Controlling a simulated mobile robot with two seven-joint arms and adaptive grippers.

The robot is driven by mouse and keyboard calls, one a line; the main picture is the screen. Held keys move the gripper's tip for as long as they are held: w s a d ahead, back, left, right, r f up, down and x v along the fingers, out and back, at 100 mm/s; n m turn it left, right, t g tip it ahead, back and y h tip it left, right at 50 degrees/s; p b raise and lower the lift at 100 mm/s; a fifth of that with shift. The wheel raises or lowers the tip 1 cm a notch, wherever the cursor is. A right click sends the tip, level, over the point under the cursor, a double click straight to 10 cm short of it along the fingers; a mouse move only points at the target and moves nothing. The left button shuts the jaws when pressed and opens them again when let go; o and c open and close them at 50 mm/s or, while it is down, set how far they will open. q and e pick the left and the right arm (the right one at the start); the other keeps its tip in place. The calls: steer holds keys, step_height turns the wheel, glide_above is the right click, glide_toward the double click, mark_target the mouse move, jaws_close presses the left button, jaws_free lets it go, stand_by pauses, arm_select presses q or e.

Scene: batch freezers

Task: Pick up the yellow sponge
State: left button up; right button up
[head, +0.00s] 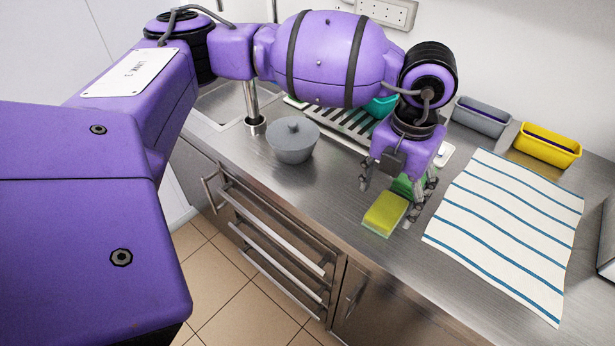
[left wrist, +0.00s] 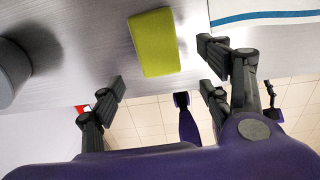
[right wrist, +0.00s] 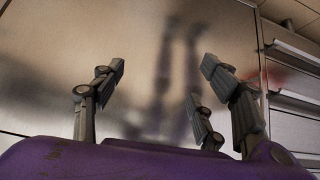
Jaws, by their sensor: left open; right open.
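The yellow sponge (head: 384,212) lies flat on the steel counter, near its front edge, left of the striped cloth. It also shows in the left wrist view (left wrist: 154,42), at the top and ahead of the fingers. My left gripper (head: 390,202) is open, with its fingers pointing down just behind and above the sponge; in the left wrist view (left wrist: 164,76) nothing is between them. Whether a finger touches the sponge, I cannot tell. My right gripper (right wrist: 160,78) is open and empty in front of a metal panel; it is not in the head view.
A grey lidded pot (head: 292,141) stands left of the sponge. The striped cloth (head: 510,230) covers the right of the counter. Grey (head: 481,117) and yellow (head: 547,146) bins stand behind. A green object (head: 404,186) is partly hidden by my left gripper. Drawer handles (head: 275,250) project below the counter.

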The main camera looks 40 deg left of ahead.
mark_target(384, 213)
arm_select(q)
steer(key=f, duration=0.7)
steer(key=shift+w+a, duration=0.15)
steer(key=shift+w, duration=0.1)
steer(key=c, duration=1)
steer(key=shift+c, duration=0.5)
steer(key=shift+r, duration=0.2)
